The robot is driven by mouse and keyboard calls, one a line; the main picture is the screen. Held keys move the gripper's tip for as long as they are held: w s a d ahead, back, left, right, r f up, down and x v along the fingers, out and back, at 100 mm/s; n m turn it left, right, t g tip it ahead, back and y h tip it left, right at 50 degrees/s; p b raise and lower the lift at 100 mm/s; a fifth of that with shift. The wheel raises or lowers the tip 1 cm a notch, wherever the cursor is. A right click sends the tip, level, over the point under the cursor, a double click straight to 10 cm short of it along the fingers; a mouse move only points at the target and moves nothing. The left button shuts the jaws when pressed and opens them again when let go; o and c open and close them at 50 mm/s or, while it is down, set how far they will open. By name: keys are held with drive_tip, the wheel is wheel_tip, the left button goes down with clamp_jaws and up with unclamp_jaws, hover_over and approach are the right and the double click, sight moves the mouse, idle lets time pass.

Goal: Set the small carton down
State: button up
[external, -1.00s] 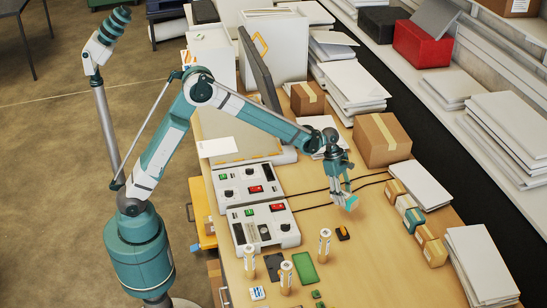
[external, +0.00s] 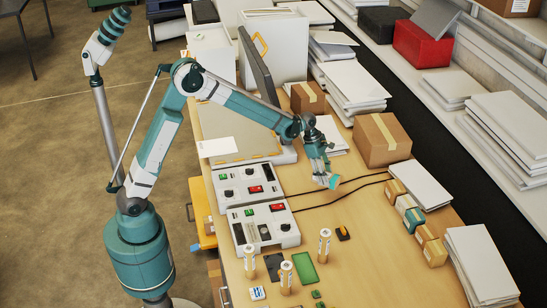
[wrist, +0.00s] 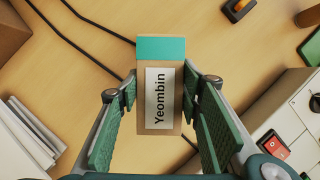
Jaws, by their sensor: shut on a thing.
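The small carton (wrist: 163,100) is brown with a teal end band and a white label reading "Yeombin". It sits between the two finger pads of my gripper (wrist: 162,92) in the wrist view, and the gripper is shut on it. In the external view my gripper (external: 324,175) points down over the table (external: 365,260), right of the upper control box. The carton's teal end (external: 334,183) shows at the fingertips; the rest is mostly hidden. It appears to be above the tabletop, but the height is hard to tell.
Two control boxes (external: 265,228) stand to the left, with black cables (external: 345,190) running right from them. A large brown box (external: 382,140) and a row of small cartons (external: 412,218) stand to the right. Batteries (external: 325,245) stand toward the front.

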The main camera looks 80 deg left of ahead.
drive_tip(key=shift+f, duration=3.1)
drive_tip(key=shift+f, duration=0.1)
drive_tip(key=shift+f, duration=1.8)
drive_tip(key=shift+f, duration=0.2)
drive_tip(key=o, duration=1.1)
drive_tip(key=shift+r, duration=0.3)
drive_tip(key=shift+v, duration=5.9)
